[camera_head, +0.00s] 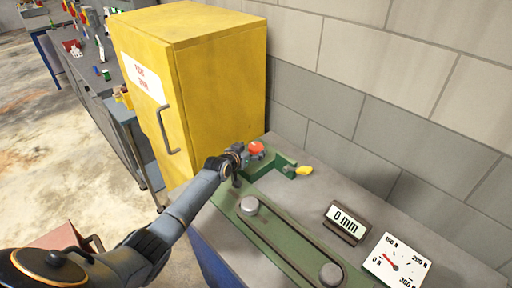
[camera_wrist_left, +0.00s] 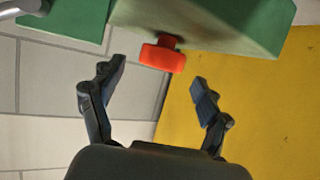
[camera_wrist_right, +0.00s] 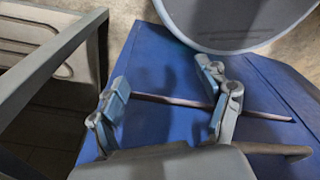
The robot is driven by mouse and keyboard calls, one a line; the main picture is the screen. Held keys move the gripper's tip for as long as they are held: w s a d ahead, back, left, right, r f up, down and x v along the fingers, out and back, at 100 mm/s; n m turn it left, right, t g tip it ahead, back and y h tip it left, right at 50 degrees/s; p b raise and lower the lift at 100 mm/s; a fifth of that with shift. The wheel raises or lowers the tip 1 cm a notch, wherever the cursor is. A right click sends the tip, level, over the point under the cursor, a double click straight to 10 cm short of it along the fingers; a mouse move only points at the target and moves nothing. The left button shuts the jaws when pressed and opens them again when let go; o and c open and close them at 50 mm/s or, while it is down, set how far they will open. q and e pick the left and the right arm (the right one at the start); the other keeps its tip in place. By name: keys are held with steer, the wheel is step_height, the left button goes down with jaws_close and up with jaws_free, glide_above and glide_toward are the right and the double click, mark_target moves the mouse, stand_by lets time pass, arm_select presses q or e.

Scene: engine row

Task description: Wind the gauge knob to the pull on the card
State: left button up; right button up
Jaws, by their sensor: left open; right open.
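The red knob (camera_head: 256,148) sits at the far end of a green rig on the grey bench. In the left wrist view the red knob (camera_wrist_left: 161,55) juts from a green block, just beyond my left fingertips. My left gripper (camera_head: 238,160) is open beside the knob; the left wrist view (camera_wrist_left: 155,80) shows its fingers spread, with nothing between them. A white dial (camera_head: 403,263) with N marks and a red needle lies at lower right; the needle points up-left, between 0 N and 100 N. No separate card is identifiable. My right gripper (camera_wrist_right: 165,88) is open, before a blue panel.
The green rig (camera_head: 272,232) carries a belt around two grey pulleys. A yellow-tipped part (camera_head: 304,170) stands near the knob. A yellow cabinet (camera_head: 215,90) stands behind my left gripper, and a block wall (camera_head: 370,130) borders the bench.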

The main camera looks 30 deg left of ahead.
mark_target(255, 147)
arm_select(q)
steer(key=b+x, duration=0.1)
steer(key=x, duration=0.2)
steer(key=shift+w+f, duration=0.2)
steer(key=shift+w, duration=0.35)
arm_select(e)
steer(key=s+f, duration=0.2)
steer(key=shift+s+g, duration=0.3)
steer(key=shift+s, duration=0.1)
steer(key=shift+w, duration=0.1)
